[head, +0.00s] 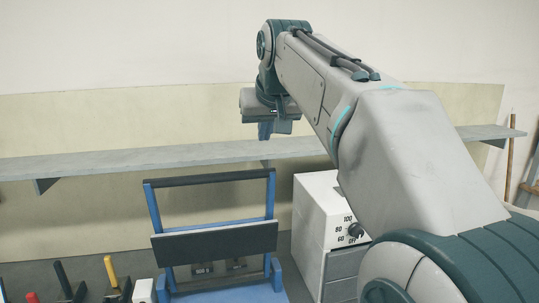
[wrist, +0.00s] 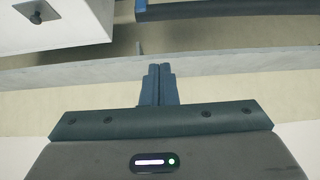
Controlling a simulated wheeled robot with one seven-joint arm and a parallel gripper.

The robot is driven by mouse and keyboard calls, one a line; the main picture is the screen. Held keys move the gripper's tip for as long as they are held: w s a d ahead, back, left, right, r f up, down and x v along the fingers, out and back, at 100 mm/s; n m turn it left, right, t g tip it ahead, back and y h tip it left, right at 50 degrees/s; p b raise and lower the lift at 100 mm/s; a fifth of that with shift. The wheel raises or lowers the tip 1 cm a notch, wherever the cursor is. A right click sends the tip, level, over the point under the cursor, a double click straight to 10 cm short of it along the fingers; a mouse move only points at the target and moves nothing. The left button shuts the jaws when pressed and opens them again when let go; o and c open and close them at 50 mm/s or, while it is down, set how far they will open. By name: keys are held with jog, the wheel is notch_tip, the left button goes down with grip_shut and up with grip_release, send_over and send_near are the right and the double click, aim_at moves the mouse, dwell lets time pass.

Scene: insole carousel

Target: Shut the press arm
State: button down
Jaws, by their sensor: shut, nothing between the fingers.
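The press (head: 220,291) has a blue base. Its blue press arm (head: 154,208) stands raised and nearly upright, with a dark bar (head: 208,178) across its top and a dark plate (head: 215,241) lower down. My gripper (head: 266,131) is above the press arm and to its right in the head view, near the shelf. Its fingers are together and empty in the wrist view (wrist: 157,86). The dark bar also shows in the wrist view (wrist: 225,10), at the top right, apart from the fingertips.
A white box (head: 318,202) with a dial stands right of the press. A grey shelf (head: 120,161) runs along the wall behind. Black- and yellow-handled tools (head: 110,271) stand at the lower left. Open air surrounds the gripper above the shelf.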

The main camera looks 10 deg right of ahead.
jog(key=w+f, duration=0.1)
jog(key=f, duration=0.1)
jog(key=w+f, duration=0.1)
jog(key=f, duration=0.2)
jog(key=w+f+p, duration=0.1)
jog(key=f, duration=0.2)
jog(key=shift+w+d, duration=0.1)
jog(key=shift+w, duration=0.15)
jog(key=shift+s, duration=0.1)
